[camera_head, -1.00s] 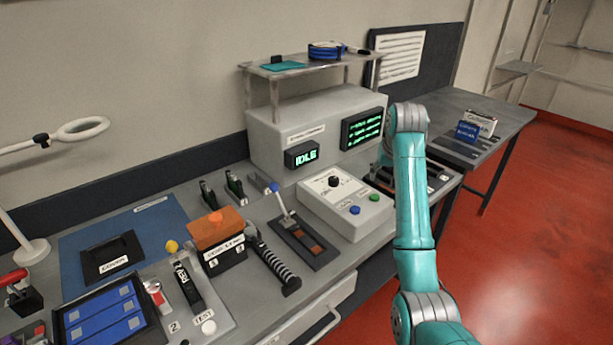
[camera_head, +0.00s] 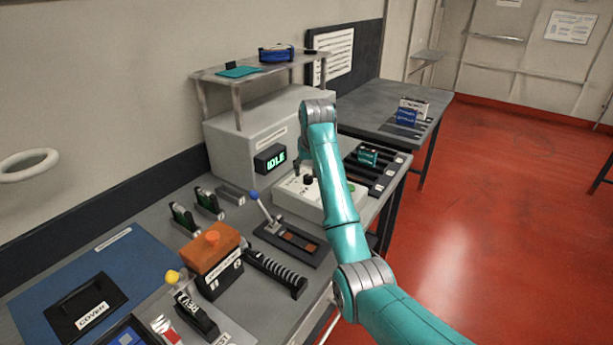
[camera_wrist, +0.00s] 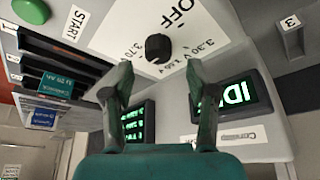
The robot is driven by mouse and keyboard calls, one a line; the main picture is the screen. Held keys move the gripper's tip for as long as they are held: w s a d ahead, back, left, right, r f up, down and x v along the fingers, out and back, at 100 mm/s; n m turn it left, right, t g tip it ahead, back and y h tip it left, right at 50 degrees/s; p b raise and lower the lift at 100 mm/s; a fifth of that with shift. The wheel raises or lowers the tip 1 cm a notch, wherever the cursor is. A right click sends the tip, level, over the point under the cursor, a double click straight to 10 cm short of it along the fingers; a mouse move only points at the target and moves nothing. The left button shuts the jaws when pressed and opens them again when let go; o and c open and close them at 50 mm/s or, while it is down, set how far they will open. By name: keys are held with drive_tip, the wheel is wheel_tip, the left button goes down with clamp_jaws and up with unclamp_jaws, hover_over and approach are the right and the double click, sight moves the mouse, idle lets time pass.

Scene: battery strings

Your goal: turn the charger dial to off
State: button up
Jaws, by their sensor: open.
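The charger dial is a black round knob (camera_wrist: 158,48) on the white charger panel (camera_wrist: 110,35). "OFF" is printed on its far side in the wrist view, with voltage marks including 3.70 and 3.30 V around it; its pointer setting is unclear. In the head view the dial (camera_head: 308,180) is partly hidden by my arm. My gripper (camera_wrist: 160,76) is open and empty, its fingertips on either side of and just short of the knob in the wrist view. No contact with the knob shows. In the head view a dark finger of my gripper (camera_head: 297,168) shows beside the dial.
A lit "IDLE" display (camera_head: 270,160) stands behind the panel. A green button (camera_wrist: 31,10) is beside the START label. A blue-knobbed lever (camera_head: 265,208) stands left of the charger. A rack with a teal battery (camera_head: 368,156) lies to its right.

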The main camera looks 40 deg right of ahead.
sight(308, 177)
drive_tip(key=shift+x, duration=2)
drive_tip(key=shift+d, duration=0.1)
clamp_jaws()
